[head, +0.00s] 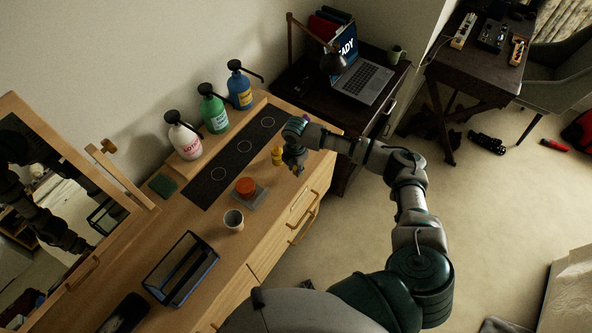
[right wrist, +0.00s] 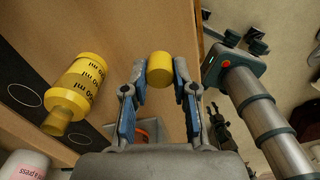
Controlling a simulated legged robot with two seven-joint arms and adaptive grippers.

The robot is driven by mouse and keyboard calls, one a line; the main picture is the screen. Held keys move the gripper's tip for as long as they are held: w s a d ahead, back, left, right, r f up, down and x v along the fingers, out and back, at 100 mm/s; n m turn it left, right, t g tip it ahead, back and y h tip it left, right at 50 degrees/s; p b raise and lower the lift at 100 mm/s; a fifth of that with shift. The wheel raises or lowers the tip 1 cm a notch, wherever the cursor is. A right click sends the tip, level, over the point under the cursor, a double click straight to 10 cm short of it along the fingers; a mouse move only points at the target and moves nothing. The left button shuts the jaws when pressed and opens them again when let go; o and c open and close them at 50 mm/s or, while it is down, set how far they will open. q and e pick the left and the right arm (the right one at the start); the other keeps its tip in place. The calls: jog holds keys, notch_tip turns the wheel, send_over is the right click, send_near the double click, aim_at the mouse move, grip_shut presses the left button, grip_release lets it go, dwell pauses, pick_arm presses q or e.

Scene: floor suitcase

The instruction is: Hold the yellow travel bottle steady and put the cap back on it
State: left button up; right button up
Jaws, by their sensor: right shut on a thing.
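The yellow travel bottle (head: 277,157) stands on the wooden dresser near its front edge, just left of my right gripper (head: 294,168). In the right wrist view the bottle (right wrist: 78,92) has black lettering and its narrower neck shows no cap. My right gripper (right wrist: 160,85) is shut on a small plain yellow cap (right wrist: 160,68), held between its fingertips. The cap is apart from the bottle. My left gripper is in neither view, and nothing is seen holding the bottle.
A dark mat with circles (head: 245,147) runs along the dresser. White (head: 184,140), green (head: 213,113) and blue (head: 239,91) pump bottles stand behind it. An orange lidded item (head: 246,186), a cup (head: 233,221) and a dark tray (head: 207,277) stand to the left.

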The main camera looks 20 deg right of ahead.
jog(key=shift+r, duration=0.8)
jog(key=s+a+r, duration=0.1)
jog(key=s+a, duration=0.7)
jog(key=s, duration=0.5)
jog(key=shift+s+r+b, duration=0.3)
jog(key=shift+s, duration=0.05)
jog(key=shift+a, duration=0.1)
